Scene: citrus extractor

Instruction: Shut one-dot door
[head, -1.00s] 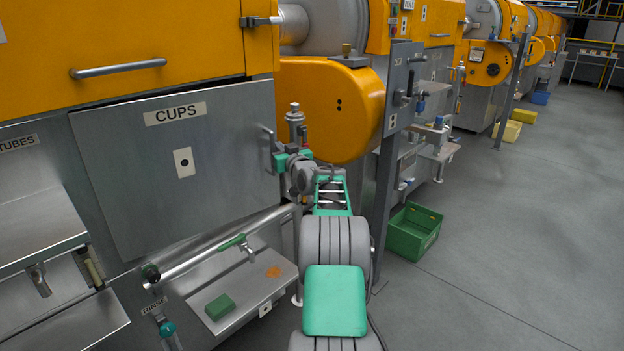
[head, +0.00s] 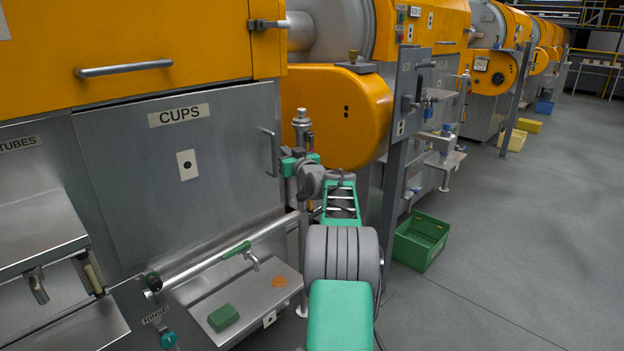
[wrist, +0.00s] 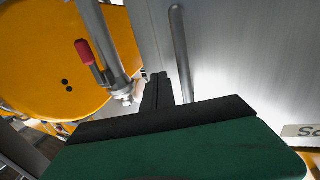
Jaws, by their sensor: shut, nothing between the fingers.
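The one-dot door (head: 130,180) is the grey metal panel labelled CUPS. Its plate with one black dot (head: 187,165) faces me. The door lies close to the machine front; I cannot tell whether it is fully closed. Its upright bar handle (head: 270,152) is near the right edge and also shows in the wrist view (wrist: 181,55). My gripper (head: 288,163) is just right of the handle. In the wrist view my dark fingers (wrist: 158,92) are together and empty, pointing toward the door's edge beside the handle. Contact with the door cannot be made out.
Below the door are a pipe (head: 215,250) and a shelf with a green block (head: 223,317).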

